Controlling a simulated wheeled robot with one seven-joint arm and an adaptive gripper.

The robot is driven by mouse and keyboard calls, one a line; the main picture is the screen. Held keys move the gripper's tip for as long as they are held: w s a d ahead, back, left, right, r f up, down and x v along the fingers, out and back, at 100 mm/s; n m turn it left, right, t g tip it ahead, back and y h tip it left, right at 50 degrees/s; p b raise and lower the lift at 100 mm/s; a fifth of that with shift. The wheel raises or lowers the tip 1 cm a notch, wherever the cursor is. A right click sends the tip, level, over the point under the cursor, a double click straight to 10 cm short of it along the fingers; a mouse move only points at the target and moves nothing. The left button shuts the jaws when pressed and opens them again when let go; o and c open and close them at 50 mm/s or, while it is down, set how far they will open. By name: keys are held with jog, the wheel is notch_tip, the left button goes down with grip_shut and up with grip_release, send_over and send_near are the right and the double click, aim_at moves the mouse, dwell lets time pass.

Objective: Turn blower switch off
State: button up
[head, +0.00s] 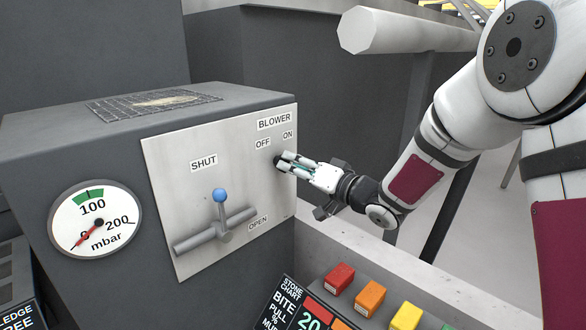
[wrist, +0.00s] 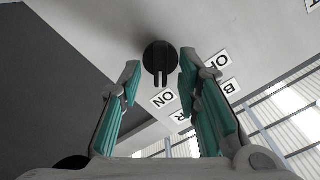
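The blower switch is a round black knob (wrist: 161,58) with a raised bar, on a light panel (head: 180,155). In the wrist view the bar points down, closer to the ON label (wrist: 163,98) than to the OFF label (wrist: 217,62). In the head view only a dark part of the knob (head: 278,160) shows below the OFF and ON labels. My gripper (head: 286,161) is at the panel, its fingertips in front of the knob. In the wrist view my gripper (wrist: 160,70) is open, a finger on either side of the knob, with gaps visible. Contact cannot be told.
A blue-tipped lever (head: 220,195) on a grey crossbar stands left of my gripper. A pressure gauge (head: 95,220) is further left. Coloured blocks (head: 370,298) and a stone chart (head: 292,305) lie below. A pale pipe (head: 405,32) runs above.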

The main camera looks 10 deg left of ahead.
jog(key=shift+w+a, duration=0.25)
jog(key=shift+a, duration=0.1)
grip_shut()
jog(key=shift+s+a+n+b, duration=0.1)
jog(key=shift+n+b, duration=2.9)
jog(key=shift+n, duration=0.95)
jog(key=shift+s+a+n+b, duration=0.1)
jog(key=shift+n+b, duration=2.85)
jog(key=shift+n, duration=1)
